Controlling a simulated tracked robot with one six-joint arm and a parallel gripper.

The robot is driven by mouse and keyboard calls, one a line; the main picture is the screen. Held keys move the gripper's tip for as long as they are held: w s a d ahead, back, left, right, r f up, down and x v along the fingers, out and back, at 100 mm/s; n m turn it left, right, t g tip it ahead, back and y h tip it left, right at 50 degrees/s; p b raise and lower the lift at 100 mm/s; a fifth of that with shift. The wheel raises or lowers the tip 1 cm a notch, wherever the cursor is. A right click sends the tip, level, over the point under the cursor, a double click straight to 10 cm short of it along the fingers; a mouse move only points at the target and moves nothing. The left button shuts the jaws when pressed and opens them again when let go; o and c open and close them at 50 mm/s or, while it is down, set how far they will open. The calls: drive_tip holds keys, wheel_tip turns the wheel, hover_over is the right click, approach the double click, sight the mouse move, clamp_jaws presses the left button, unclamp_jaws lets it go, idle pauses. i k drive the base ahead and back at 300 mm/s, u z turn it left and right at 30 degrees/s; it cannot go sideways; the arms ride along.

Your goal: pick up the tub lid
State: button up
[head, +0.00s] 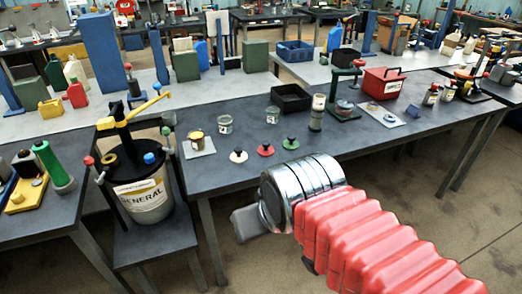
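Three small round lids with black knobs lie in a row on the dark workbench (215,172): a white one (238,156), a red one (265,150) and a green one (290,143). I cannot tell which is the tub lid. Two small pale containers (225,124) and (272,115) stand just behind them. My gripper (245,224) is a grey end below the silver wrist, in front of the bench's near edge and apart from the lids. Its fingers are seen side-on, so their opening is hidden.
A drum labelled GENERAL (144,200) with a yellow-handled pump stands at left. A tin (196,140) sits on a pale sheet. A black bin (291,98), a tall grey container (317,113), a green stand (345,108) and a red box (383,83) stand farther back.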

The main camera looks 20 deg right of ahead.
sight(265, 149)
drive_tip(key=z, duration=0.05)
drive_tip(key=i, duration=1)
drive_tip(key=u, duration=0.05)
